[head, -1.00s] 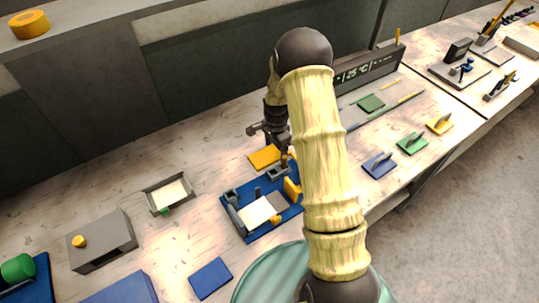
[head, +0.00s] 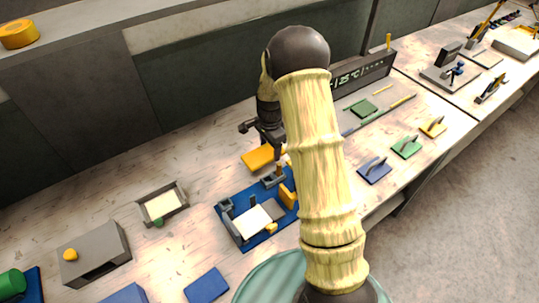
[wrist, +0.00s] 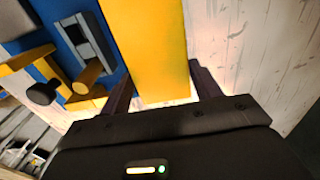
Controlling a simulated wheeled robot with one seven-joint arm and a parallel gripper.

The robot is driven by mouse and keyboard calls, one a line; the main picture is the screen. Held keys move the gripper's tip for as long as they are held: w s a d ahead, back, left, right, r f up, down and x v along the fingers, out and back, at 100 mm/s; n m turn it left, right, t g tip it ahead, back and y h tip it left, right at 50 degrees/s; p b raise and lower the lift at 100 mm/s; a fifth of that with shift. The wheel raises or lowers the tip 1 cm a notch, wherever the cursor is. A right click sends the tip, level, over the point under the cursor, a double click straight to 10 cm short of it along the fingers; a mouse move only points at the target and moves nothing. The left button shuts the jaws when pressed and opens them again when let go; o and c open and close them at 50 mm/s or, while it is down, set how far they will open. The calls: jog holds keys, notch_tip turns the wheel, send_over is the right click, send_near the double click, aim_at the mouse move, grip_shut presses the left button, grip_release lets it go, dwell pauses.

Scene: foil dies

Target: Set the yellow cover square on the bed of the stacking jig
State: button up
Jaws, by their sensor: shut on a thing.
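The yellow cover (head: 259,159) is a flat plate at the back edge of the stacking jig in the head view. It shows large in the wrist view (wrist: 150,45), between my fingers. My gripper (wrist: 160,88) is shut on the cover; its fingertips are partly hidden by my arm in the head view. The stacking jig (head: 246,196) has a blue base with grey corner posts and yellow clamp parts. A white sheet (head: 250,221) lies on its bed. I cannot tell how high the cover is above the table.
A grey tray (head: 183,204) with a pale sheet stands left of the jig, and a grey box (head: 95,250) lies farther left. A blue plate (head: 206,286) is in front. Blue (head: 374,171), green and yellow handled tools stand to the right.

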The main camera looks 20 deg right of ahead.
aim_at(269, 150)
notch_tip(269, 150, up, 6)
jog(key=shift+f+b, duration=0.1)
jog(key=shift+b, duration=0.3)
jog(key=shift+w+a, duration=0.1)
